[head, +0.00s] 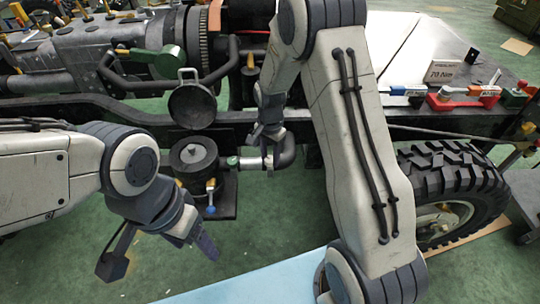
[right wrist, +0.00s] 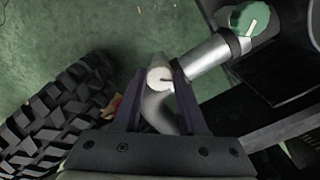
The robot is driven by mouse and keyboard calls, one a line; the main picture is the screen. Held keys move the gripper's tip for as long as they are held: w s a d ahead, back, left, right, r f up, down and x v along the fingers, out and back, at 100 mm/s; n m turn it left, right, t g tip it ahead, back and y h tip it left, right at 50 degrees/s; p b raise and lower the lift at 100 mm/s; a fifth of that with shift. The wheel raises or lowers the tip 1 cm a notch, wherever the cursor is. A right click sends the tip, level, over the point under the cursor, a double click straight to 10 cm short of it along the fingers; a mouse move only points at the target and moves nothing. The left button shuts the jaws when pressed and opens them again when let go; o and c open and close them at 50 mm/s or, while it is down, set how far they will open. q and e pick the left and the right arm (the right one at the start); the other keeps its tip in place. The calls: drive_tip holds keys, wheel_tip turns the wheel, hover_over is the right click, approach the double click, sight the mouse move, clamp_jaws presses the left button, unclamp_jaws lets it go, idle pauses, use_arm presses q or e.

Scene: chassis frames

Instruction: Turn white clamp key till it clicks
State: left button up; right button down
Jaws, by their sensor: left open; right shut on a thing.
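The white clamp key (right wrist: 160,78) shows in the right wrist view as a round white head with a dark slot, between the two fingers of my right gripper (right wrist: 163,92). My right gripper is shut on it. The key sits at the pipe joint, where a silver pipe (right wrist: 205,57) meets a grey curved pipe (right wrist: 160,112). In the head view my right gripper (head: 267,137) reaches down to this joint and hides part of it. My left gripper (head: 160,252) is open and empty at the lower left, away from the pipe.
A green cap (right wrist: 250,20) is on the silver pipe. A round canister (head: 194,155) with an open dark lid (head: 192,106) stands left of the joint. A large tyre (head: 452,185) is at the right. Tools (head: 465,95) lie on the bench behind.

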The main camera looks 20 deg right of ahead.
sight(270, 159)
drive_tip(key=shift+r+m+p, duration=0.15)
drive_tip(key=shift+m+p, duration=0.7)
drive_tip(key=shift+m, duration=0.35)
drive_tip(key=m+p, duration=0.1)
drive_tip(key=m, duration=0.1)
drive_tip(key=shift+m, duration=0.4)
drive_tip(key=m+p, duration=0.1)
drive_tip(key=m, duration=0.2)
drive_tip(key=shift+p, duration=0.35)
drive_tip(key=shift+m+p, duration=0.45)
drive_tip(key=shift+m, duration=1.15)
drive_tip(key=shift+c, duration=2.2)
unclamp_jaws()
wheel_tip(270, 159, up, 10)
drive_tip(key=shift+r+p, duration=0.15)
drive_tip(key=shift+p, duration=0.15)
